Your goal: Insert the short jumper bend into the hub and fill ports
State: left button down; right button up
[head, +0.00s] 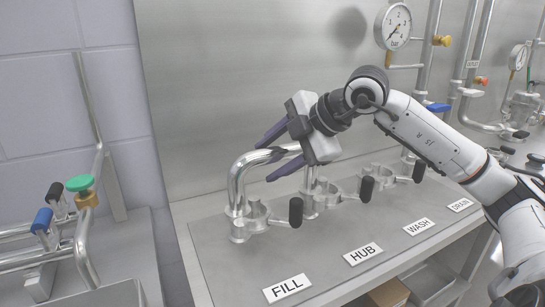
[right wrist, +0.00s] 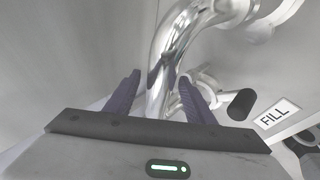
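The short jumper bend (head: 238,180) is a shiny steel U-shaped pipe with both legs down. Its left leg stands at the FILL port (head: 241,232); its other leg comes down at the HUB port (head: 312,205). I cannot tell how deep the ends sit. My right gripper (head: 262,162) is at the top of the bend, with one purple finger behind it and one in front. In the right wrist view the bend (right wrist: 167,75) runs between the spread fingers, with a gap at the left finger. The left gripper is not in view.
Black clamp handles (head: 296,212) stick up along the port row. FILL, HUB, WASH and DRAIN labels lie on the steel bench (head: 225,262). A steel wall panel (head: 220,80) with a pressure gauge (head: 393,25) stands behind. Pipes with green and blue valve handles are at left.

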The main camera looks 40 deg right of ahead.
jog(key=shift+f, duration=0.15)
jog(key=shift+s+r, duration=0.2)
jog(key=b+v, duration=0.3)
jog(key=v, duration=0.7)
